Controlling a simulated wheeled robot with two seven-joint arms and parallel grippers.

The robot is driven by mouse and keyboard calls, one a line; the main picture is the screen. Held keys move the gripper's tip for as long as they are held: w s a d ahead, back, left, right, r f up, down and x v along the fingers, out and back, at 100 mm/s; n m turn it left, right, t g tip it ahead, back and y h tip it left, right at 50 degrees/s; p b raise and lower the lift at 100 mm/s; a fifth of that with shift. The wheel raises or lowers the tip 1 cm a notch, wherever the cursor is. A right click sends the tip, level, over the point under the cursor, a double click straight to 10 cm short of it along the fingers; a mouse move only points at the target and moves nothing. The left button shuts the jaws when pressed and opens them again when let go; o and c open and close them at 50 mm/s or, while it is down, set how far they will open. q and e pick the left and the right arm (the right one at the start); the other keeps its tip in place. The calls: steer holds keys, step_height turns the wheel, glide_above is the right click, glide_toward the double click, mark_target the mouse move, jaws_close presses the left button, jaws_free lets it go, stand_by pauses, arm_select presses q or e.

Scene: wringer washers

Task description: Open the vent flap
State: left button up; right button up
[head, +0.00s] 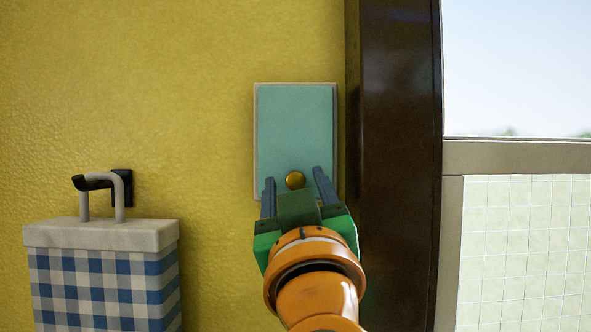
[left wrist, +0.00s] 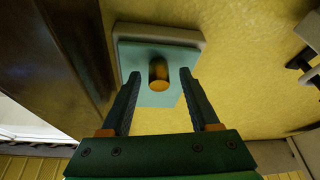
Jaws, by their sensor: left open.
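The vent flap (head: 295,125) is a teal panel in a pale frame on the yellow wall, and it looks closed. A round brass knob (head: 295,180) sits near its lower edge. My left gripper (head: 296,184) is open in front of the flap's lower part, with one finger on each side of the knob in the picture. In the left wrist view the knob (left wrist: 159,74) stands out between and just beyond the fingertips (left wrist: 159,76), with a gap on each side. I see no contact. My right gripper is not in view.
A dark brown post (head: 395,165) stands close to the right of the flap, beside a window and a tiled panel (head: 525,250). A blue-checked container (head: 105,285) with a grey lid and handle is at the lower left.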

arm_select(q)
steer(key=shift+w+f, duration=0.1)
steer(key=shift+w, duration=0.05)
steer(key=shift+c, duration=1.2)
steer(key=shift+s+d, duration=0.1)
steer(key=shift+s, duration=0.1)
jaws_close()
